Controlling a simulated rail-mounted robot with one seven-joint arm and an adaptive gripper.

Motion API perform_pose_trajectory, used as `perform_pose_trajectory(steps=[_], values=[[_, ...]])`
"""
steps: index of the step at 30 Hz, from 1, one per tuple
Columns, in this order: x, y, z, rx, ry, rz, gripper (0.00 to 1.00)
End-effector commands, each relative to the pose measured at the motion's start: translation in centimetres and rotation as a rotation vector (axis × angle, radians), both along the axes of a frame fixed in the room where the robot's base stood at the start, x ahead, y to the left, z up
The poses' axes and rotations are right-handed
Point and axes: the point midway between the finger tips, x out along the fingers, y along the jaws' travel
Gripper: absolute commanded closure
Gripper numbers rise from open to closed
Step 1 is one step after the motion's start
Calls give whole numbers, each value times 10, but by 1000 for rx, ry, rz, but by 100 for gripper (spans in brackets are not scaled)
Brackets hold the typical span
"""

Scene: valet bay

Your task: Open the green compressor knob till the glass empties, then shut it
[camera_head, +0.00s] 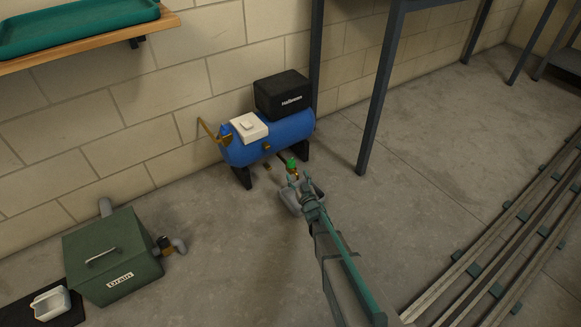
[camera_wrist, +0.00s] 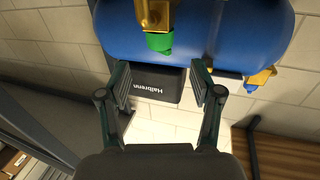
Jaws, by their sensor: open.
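The blue compressor tank (camera_head: 285,137) stands on dark legs against the wall. In the head view, a green knob (camera_head: 291,162) on brass shows just beyond the end of my gripper (camera_head: 294,183). In the wrist view, the green knob (camera_wrist: 158,42) hangs from a brass fitting (camera_wrist: 154,14) against the blue tank (camera_wrist: 210,35). My gripper (camera_wrist: 161,80) is open and empty, its fingers spread to either side of the knob's line and short of it. They do not appear to touch it. I cannot make out the glass or its level.
A black Halbrenn box (camera_head: 284,95) and a white box (camera_head: 249,127) sit on the tank. A green Drain box (camera_head: 110,257) with pipes stands at left. A steel post (camera_head: 380,90) rises right of the tank. Rails (camera_head: 505,245) cross the floor at right.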

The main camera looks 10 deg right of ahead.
Motion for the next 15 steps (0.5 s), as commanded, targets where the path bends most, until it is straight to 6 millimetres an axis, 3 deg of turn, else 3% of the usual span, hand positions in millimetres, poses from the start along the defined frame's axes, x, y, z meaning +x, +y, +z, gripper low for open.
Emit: perform_pose_trajectory(steps=[9, 15], values=[[56, 7, -5, 1, 0, 0, 35], [81, 11, -3, 0, 1, 0, 35]])
